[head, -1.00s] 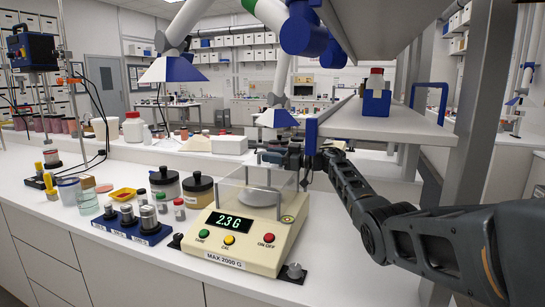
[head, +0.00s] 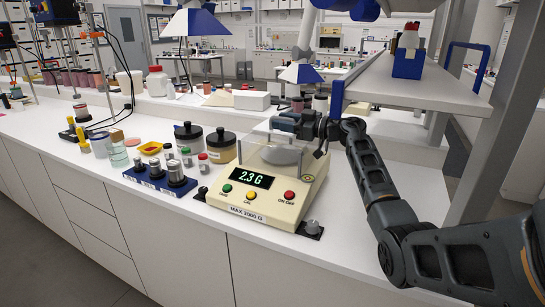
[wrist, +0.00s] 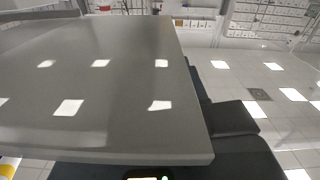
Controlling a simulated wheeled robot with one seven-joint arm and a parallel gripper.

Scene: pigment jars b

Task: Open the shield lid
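The balance (head: 262,208) stands on the bench with its display lit. Its clear shield (head: 258,150) surrounds a round pale pan (head: 283,155). The shield's lid is transparent, and I cannot make out its exact position in the head view. My gripper (head: 287,122) is at the top rear of the shield, overlapping its upper edge. Its fingers are dark and small there, so contact with the lid and finger opening cannot be told. In the wrist view a large pale grey panel (wrist: 100,85) fills the left; I cannot tell whether it is the lid.
Dark-lidded jars (head: 190,140) and small vials stand left of the balance. A blue block with metal weights (head: 160,178) is at front left. A raised shelf (head: 425,85) holds a blue rack (head: 408,62) and overhangs the bench at right. My arm crosses the right side.

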